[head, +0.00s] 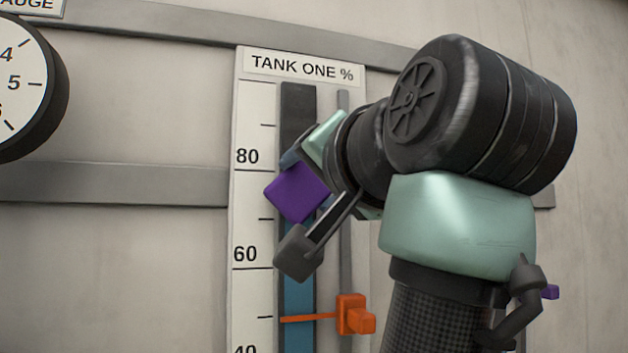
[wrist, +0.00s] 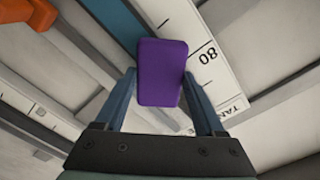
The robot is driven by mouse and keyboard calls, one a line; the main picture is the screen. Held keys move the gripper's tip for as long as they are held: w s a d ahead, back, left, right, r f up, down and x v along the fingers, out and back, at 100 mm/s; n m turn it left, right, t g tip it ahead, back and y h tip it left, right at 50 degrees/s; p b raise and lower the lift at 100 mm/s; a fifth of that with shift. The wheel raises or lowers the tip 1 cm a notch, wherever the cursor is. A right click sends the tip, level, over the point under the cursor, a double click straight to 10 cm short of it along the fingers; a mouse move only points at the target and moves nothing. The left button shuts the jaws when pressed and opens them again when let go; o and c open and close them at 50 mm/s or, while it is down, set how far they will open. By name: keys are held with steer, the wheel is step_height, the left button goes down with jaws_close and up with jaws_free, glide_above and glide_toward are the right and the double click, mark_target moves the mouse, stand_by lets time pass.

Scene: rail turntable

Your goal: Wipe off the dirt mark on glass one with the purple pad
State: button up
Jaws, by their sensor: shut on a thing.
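The purple pad (head: 298,193) is in front of the tank one gauge, just below the 80 line. My gripper is shut on the pad, which also shows between the two fingers (wrist: 160,100) in the wrist view. Glass one (head: 298,110) is the dark vertical strip on the TANK ONE % scale board (head: 258,105), with blue liquid (head: 300,275) in its lower part. In the wrist view the pad overlaps the glass (wrist: 115,22) and the scale. I cannot tell whether the pad touches the glass. No dirt mark shows; the pad and arm hide part of the glass.
An orange pointer (head: 352,315) sits on a thin rail (head: 344,262) right of the glass, below 60. A round dial gauge (head: 25,85) is at the upper left. Grey horizontal bars (head: 110,184) cross the wall. The wall left of the board is mostly clear.

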mark_target(299, 91)
steer(key=shift+x, duration=0.9)
steer(key=shift+r, duration=0.15)
steer(key=shift+s+r, duration=0.1)
steer(key=shift+r, duration=6.2)
steer(key=shift+f+b, duration=5.1)
steer(key=shift+f, duration=1.4)
step_height(299, 91, up, 10)
steer(key=p, duration=1)
steer(key=shift+r, duration=1.5)
